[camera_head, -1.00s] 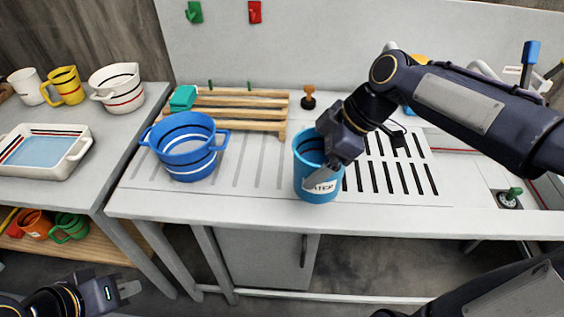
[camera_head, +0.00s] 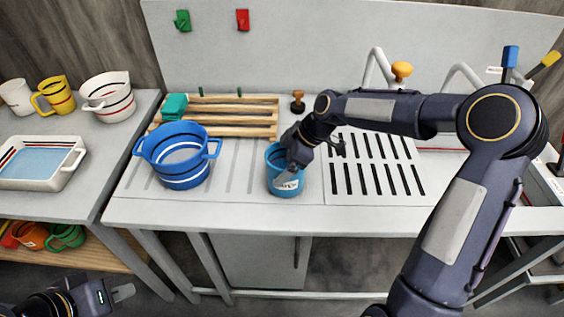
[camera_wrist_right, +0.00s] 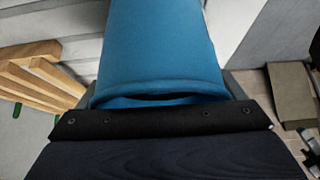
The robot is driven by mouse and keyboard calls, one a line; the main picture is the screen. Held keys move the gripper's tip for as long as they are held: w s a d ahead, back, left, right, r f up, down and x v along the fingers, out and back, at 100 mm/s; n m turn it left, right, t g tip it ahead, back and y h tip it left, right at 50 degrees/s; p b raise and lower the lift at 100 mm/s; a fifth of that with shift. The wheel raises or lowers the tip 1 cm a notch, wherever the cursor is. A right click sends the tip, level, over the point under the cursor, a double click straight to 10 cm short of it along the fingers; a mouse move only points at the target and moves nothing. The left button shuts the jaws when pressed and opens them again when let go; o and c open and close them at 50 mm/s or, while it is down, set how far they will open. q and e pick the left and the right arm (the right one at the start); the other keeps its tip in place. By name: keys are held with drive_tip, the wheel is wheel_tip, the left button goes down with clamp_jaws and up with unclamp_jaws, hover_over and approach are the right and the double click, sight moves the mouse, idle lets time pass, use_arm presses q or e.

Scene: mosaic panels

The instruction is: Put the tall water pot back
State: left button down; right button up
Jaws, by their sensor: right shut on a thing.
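The tall water pot (camera_head: 285,183) is a blue cylinder with a white label. It is upright at the worktop, left of the slotted drain area; I cannot tell whether its base touches the surface. My right gripper (camera_head: 296,161) is shut on its rim, and the arm hides part of the opening. In the right wrist view the blue pot wall (camera_wrist_right: 160,50) fills the middle, with its rim at the jaws. My left gripper (camera_head: 122,292) is low at the left, away from the pot; its jaw opening is unclear.
A wide blue two-handled pot (camera_head: 178,178) stands left of the water pot. Behind are a wooden rack (camera_head: 235,117) and a stamp-like object (camera_head: 297,101). A side table holds a white tray (camera_head: 62,178) and a yellow mug (camera_head: 55,95). Bare worktop (camera_head: 235,212) lies in front.

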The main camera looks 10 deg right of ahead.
drive_tip(key=shift+f, duration=0.2)
drive_tip(key=shift+f, duration=0.1)
drive_tip(key=shift+f, duration=0.15)
drive_tip(key=o, duration=1.1)
drive_tip(key=shift+r, duration=0.2)
